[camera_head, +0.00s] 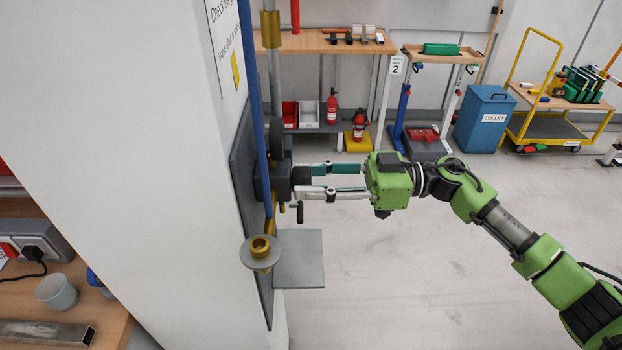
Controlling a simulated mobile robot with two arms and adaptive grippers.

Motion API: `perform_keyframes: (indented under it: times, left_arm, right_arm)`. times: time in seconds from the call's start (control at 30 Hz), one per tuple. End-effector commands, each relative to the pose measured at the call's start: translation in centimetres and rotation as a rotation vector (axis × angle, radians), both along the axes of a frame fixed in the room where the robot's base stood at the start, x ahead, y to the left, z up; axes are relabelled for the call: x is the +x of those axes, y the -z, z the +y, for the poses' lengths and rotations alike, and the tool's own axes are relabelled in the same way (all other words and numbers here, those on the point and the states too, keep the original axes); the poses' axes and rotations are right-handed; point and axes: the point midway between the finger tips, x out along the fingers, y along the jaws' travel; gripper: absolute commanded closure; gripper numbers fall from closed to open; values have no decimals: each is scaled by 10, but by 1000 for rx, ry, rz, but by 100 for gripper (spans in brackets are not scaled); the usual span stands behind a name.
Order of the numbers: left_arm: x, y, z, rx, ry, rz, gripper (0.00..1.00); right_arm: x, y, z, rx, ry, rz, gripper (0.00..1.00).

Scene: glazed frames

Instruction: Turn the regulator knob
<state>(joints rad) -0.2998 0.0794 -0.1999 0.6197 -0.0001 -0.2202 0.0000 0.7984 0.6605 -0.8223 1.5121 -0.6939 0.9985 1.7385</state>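The regulator (278,178) is a dark body mounted on a dark grey backplate on the side of the white pillar. A short dark knob (301,176) sticks out from its right side. My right gripper (301,180) reaches in from the right, level with the knob. Its two long fingers lie above and below the knob, with the tips near the regulator body. I cannot tell whether the fingers press on the knob or stand slightly apart from it. My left gripper is not in view.
A blue pipe (252,95) runs down in front of the regulator. Below are a small black-handled lever (299,212), a brass fitting on a grey disc (261,252) and a grey shelf plate (303,262). A workbench (320,43), blue cullet bin (485,118) and yellow cart stand behind.

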Motion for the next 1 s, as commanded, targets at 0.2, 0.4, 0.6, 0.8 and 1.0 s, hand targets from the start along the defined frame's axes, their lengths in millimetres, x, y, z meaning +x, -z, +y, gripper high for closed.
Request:
perform_keyframes:
  times: [0.2, 0.4, 0.6, 0.8, 1.0]
  left_arm:
    - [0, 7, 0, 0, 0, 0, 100]
    - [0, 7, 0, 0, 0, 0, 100]
    - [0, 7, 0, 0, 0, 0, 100]
    - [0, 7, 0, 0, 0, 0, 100]
    - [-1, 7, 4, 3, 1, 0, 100]
  right_arm:
    - [0, 1, 0, 0, 0, -110, 89]
    - [0, -1, 0, 0, 0, -139, 89]
    - [0, -1, 0, 1, 0, -138, 52]
    - [0, -1, 0, 0, 0, -137, 50]
    - [1, 0, -3, 0, 1, -136, 50]
